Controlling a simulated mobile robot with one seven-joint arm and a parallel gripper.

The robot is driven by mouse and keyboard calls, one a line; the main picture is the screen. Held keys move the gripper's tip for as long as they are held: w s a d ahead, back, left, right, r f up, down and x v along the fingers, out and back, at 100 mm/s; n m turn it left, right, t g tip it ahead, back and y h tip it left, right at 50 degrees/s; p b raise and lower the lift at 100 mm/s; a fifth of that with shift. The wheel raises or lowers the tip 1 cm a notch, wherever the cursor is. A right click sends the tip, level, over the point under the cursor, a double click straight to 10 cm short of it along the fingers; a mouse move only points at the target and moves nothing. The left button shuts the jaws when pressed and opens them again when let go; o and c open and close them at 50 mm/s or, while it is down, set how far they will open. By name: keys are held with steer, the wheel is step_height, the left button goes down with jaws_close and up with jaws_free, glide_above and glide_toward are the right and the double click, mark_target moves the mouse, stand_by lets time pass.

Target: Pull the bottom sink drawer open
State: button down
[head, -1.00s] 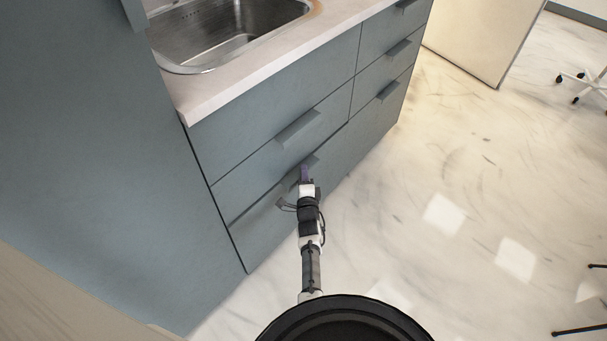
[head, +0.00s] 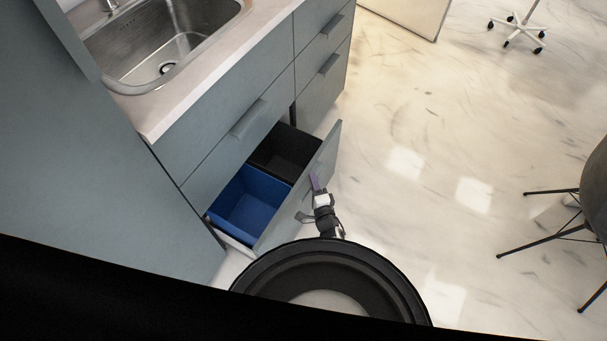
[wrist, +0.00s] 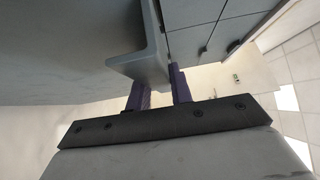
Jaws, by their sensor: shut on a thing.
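The bottom sink drawer stands pulled out from the cabinet in the head view, and its grey-blue front (head: 325,160) is well away from the cabinet face. Inside it are a blue bin (head: 250,205) and a black bin (head: 285,150). My gripper (head: 315,182) is at the outer side of the drawer front. In the wrist view, the purple fingers of my gripper (wrist: 160,88) are shut on the drawer's handle (wrist: 145,62), a grey angled lip. The handle is mostly hidden by my gripper in the head view.
The sink (head: 165,50) and pale worktop (head: 205,75) are above. A tall grey-blue panel (head: 70,150) stands at the left. A dark chair (head: 595,190) is at the right, and a wheeled stand base (head: 518,32) is at the far right. The marble floor between is clear.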

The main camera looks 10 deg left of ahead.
steer(key=shift+s+d+f, duration=0.2)
steer(key=shift+f, duration=0.05)
steer(key=c, duration=1.3)
jaws_free()
steer(key=shift+w, duration=0.1)
steer(key=shift+r, duration=0.1)
steer(key=p+v, duration=0.4)
steer(key=v, duration=0.9)
steer(key=shift+s+d, duration=0.15)
steer(key=shift+s, duration=0.2)
